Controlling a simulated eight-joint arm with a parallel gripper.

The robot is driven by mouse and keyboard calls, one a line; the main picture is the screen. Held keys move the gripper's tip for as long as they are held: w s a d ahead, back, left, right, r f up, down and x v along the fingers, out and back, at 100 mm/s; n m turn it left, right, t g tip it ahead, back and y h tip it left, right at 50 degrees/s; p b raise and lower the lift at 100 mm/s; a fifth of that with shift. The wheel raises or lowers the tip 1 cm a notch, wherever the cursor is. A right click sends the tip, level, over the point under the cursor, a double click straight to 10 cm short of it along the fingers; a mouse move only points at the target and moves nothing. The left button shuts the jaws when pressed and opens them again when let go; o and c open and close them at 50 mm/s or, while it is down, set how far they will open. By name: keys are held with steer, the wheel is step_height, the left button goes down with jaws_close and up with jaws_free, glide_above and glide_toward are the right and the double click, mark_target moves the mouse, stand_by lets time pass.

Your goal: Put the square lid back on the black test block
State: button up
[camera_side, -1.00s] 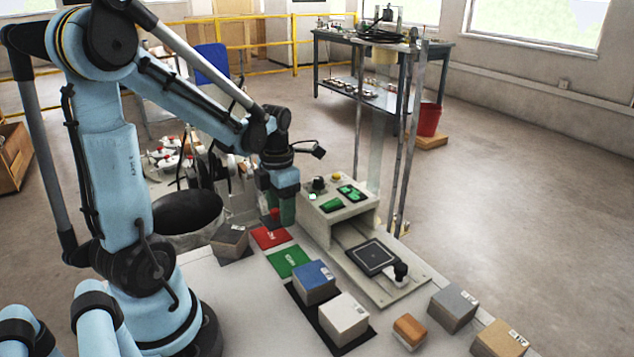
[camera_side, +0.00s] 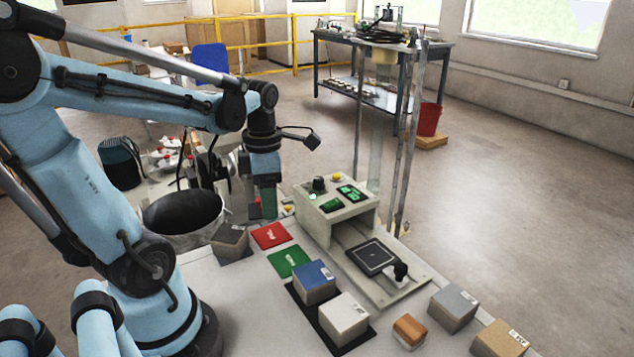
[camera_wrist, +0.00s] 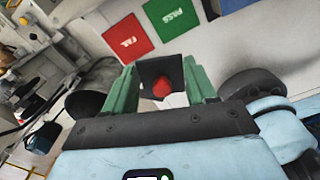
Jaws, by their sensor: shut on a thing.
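My gripper (camera_side: 265,205) hangs at the far end of the white table, left of the grey test machine. Its green fingers (camera_wrist: 162,88) are shut on a dark square lid (camera_wrist: 160,68) with a red knob (camera_wrist: 162,89). In the side view the fingers mostly hide the lid, and only a bit of red shows beside them. I cannot make out a separate black test block for certain.
The red FAIL pad (camera_side: 270,235) and green PASS pad (camera_side: 289,261) lie nearby, also in the wrist view (camera_wrist: 127,38). The test machine (camera_side: 338,213) rises on the right. A black bin (camera_side: 184,210) is left.

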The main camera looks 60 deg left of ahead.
mark_target(235, 234)
steer(key=s+a+m, duration=0.5)
steer(key=s, duration=0.1)
steer(key=shift+s+d+f, duration=0.1)
steer(key=shift+s+f, duration=0.05)
steer(key=shift+f, duration=3)
steer(key=shift+f, duration=0.25)
steer(key=o, duration=1.4)
steer(key=shift+r, duration=0.1)
steer(key=shift+r, duration=2.9)
